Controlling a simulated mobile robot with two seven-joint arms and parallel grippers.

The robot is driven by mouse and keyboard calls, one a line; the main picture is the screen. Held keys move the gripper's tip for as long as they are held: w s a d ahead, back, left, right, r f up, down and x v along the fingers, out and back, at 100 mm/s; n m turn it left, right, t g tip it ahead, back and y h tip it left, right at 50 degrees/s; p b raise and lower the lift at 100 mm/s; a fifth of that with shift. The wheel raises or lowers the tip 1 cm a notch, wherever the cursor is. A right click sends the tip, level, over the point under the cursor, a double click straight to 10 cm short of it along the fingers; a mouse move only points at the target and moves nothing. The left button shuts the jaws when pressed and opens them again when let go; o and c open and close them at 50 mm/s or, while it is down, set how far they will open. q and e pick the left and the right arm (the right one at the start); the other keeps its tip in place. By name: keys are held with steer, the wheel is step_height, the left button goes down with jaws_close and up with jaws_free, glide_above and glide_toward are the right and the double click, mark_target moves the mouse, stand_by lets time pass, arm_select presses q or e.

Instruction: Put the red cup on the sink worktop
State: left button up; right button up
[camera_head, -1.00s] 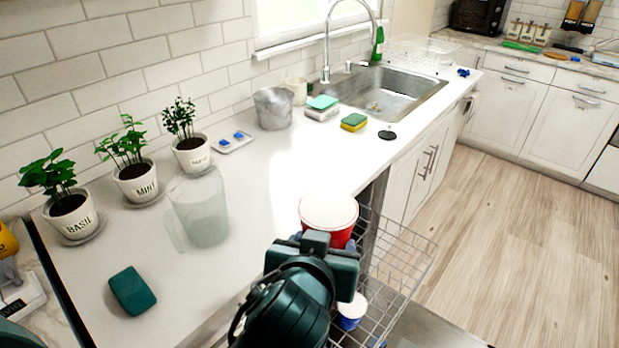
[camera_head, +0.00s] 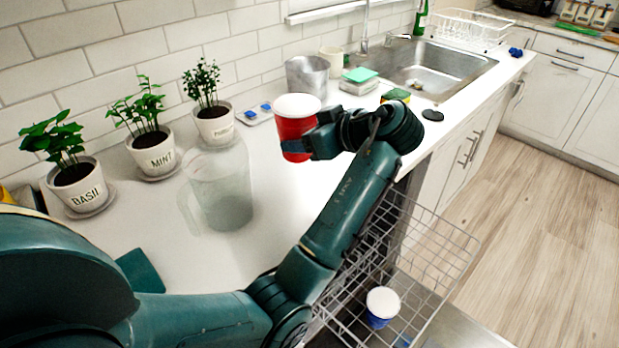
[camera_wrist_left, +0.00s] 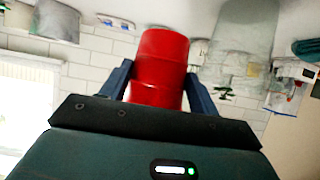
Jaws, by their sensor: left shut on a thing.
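The red cup (camera_head: 294,130) with a white top is held upright in my left gripper (camera_head: 308,144), over the white sink worktop (camera_head: 262,215). In the left wrist view the red cup (camera_wrist_left: 160,68) sits between the two fingers of my left gripper (camera_wrist_left: 158,82), which touch its sides. The gripper comes at the cup from its right in the head view. Whether the cup's base touches the worktop is hard to tell. My right gripper is not in view.
A clear pitcher (camera_head: 220,190) stands left of the cup, and a grey metal container (camera_head: 306,78) stands behind it. Potted herbs (camera_head: 153,150) line the wall. The sink (camera_head: 430,68) is at the back right. A pulled-out dishwasher rack (camera_head: 440,255) holds a blue cup (camera_head: 382,307).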

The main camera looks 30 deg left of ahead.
mark_target(307, 159)
arm_select(q)
step_height(307, 159, down, 6)
steer(key=shift+r, duration=0.2)
step_height(307, 159, down, 4)
steer(key=shift+r+p, duration=0.1)
steer(key=shift+p, duration=0.3)
steer(key=shift+f, duration=0.2)
steer(key=shift+f, duration=0.1)
steer(key=shift+f, duration=0.15)
steer(key=o, duration=1)
